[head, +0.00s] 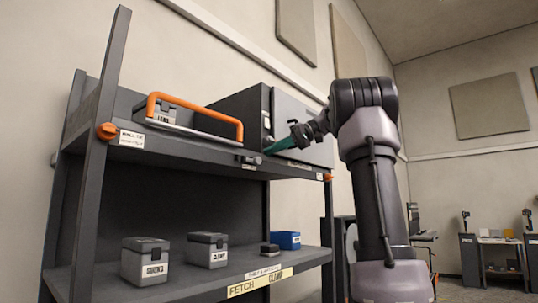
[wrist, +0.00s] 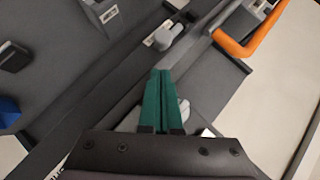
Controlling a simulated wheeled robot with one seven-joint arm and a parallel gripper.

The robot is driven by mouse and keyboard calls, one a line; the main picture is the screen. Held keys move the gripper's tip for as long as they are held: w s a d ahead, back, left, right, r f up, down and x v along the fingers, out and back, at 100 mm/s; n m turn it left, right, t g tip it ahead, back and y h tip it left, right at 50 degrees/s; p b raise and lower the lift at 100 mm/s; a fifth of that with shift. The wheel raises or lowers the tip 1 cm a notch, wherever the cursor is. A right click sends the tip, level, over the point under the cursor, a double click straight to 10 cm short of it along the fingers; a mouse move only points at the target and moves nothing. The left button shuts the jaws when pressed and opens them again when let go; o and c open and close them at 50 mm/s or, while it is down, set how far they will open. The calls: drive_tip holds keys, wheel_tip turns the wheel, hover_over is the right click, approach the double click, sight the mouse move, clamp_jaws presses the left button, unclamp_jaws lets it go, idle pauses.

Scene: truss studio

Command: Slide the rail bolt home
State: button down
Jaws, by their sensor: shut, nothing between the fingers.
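A small grey bolt knob (head: 248,159) sits on the front edge of the upper shelf, right of the orange handle. In the wrist view a grey knob (wrist: 163,38) with a pale plate lies beyond the fingertips, apart from them. My gripper (head: 268,151) has teal fingers, shut together and empty, just right of the knob at the shelf's front edge. In the wrist view the gripper (wrist: 160,73) points toward the knob. Another grey piece (wrist: 184,108) is partly hidden beside the fingers. I cannot tell whether the gripper touches anything.
An orange hoop handle (head: 195,95) stands over the upper shelf (head: 180,143). A dark cabinet (head: 298,125) stands behind my gripper. The lower shelf (head: 205,281) holds grey boxes (head: 146,261) and a blue box (head: 287,240). Shelf posts (head: 90,170) flank the left side.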

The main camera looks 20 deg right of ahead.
sight(256, 161)
drive_tip(key=shift+s+a+f, duration=0.7)
drive_tip(key=shift+a+f, duration=0.15)
drive_tip(key=shift+a, duration=0.1)
drive_tip(key=s+a, duration=0.2)
drive_tip(key=a, duration=0.1)
drive_tip(key=shift+a, duration=0.1)
drive_tip(key=shift+w, duration=0.1)
